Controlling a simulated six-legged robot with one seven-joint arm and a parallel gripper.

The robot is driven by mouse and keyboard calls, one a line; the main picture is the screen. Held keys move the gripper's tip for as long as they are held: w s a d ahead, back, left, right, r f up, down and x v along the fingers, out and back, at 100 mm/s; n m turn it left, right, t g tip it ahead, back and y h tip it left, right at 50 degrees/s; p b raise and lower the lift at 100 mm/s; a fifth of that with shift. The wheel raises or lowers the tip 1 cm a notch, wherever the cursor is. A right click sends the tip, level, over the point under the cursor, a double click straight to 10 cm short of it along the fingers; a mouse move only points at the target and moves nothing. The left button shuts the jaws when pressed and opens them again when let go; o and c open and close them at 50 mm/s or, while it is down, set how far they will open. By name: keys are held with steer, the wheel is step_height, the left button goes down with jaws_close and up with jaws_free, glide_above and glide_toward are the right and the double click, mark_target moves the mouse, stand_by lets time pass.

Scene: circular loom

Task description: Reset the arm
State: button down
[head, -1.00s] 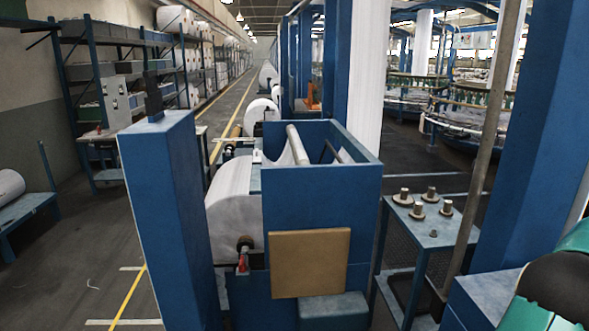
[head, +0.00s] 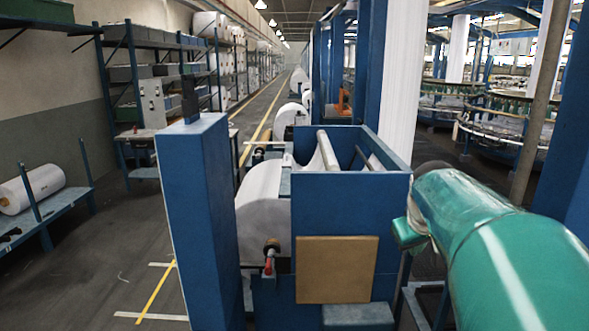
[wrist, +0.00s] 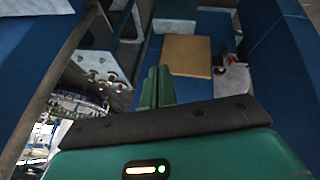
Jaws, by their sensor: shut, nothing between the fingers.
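My gripper (wrist: 158,88) shows in the wrist view as two green fingers side by side, shut with nothing between them. Beyond the fingertips is the blue loom housing (wrist: 245,55) with its tan panel (wrist: 187,56); I see no contact. In the head view my green arm reaches in from the right edge, in front of the right side of the blue housing (head: 345,225). It covers the small table seen there before. The gripper's fingers cannot be made out clearly in the head view.
A blue post (head: 200,220) stands left of the white fabric roll (head: 262,215). Shelving (head: 130,75) and a low rack with a roll (head: 33,187) line the left wall. The aisle with the yellow line is clear.

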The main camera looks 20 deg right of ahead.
steer(key=s+a+f+y, duration=0.1)
steer(key=s+a+f, duration=0.1)
steer(key=a, duration=0.8)
steer(key=s+a+f+n+t+y, duration=0.1)
steer(key=s+a+f, duration=0.2)
steer(key=a, duration=0.7)
steer(key=s+a+f+n+y, duration=0.1)
steer(key=s+a, duration=0.3)
steer(key=a, duration=0.6)
steer(key=shift+s+a+f+y, duration=0.3)
steer(key=shift+f+y, duration=0.2)
steer(key=shift+f, duration=0.25)
